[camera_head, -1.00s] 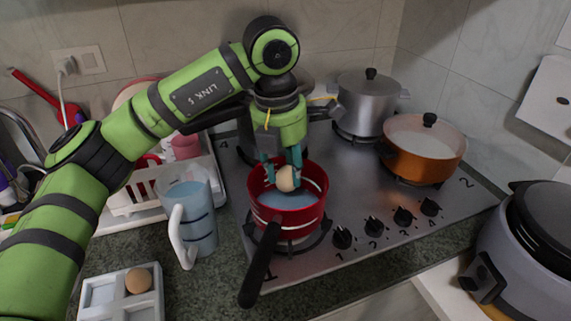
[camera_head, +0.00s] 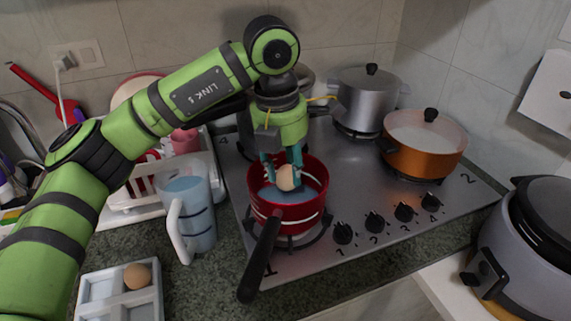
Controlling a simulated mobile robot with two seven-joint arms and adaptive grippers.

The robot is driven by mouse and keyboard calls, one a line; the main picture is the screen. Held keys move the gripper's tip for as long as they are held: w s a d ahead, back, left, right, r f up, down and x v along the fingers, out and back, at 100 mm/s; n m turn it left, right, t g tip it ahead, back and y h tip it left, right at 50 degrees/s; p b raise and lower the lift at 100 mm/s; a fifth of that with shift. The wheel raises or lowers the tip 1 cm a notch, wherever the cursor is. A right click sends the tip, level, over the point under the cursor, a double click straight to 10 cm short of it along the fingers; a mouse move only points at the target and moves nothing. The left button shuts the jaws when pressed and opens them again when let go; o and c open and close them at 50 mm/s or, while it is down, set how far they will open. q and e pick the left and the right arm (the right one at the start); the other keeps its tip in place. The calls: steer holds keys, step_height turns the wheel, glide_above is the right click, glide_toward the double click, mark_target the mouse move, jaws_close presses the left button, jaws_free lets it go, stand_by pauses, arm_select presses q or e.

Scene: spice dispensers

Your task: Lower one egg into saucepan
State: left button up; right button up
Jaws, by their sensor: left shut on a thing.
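A red saucepan (camera_head: 290,216) with a dark handle stands on the front left burner of the hob, with bluish water inside. My left gripper (camera_head: 284,173) points down into the saucepan's opening. It is shut on a pale egg (camera_head: 288,178), held inside the rim at about the water's level; whether it touches the water I cannot tell. A second, browner egg (camera_head: 137,276) sits in a white egg tray (camera_head: 92,294) at the front left. My right gripper is not in view.
A measuring jug (camera_head: 198,229) of water stands left of the saucepan, with a white dish rack (camera_head: 212,172) behind it. A steel pot (camera_head: 362,100) and an orange pan (camera_head: 425,149) are on the hob (camera_head: 347,190). A cooker (camera_head: 537,250) is at the right.

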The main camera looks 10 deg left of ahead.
mark_target(285, 186)
arm_select(q)
steer(key=shift+f+b, duration=1.85)
steer(key=shift+f, duration=0.55)
stand_by(0.8)
steer(key=o, duration=1.2)
steer(key=shift+r, duration=0.1)
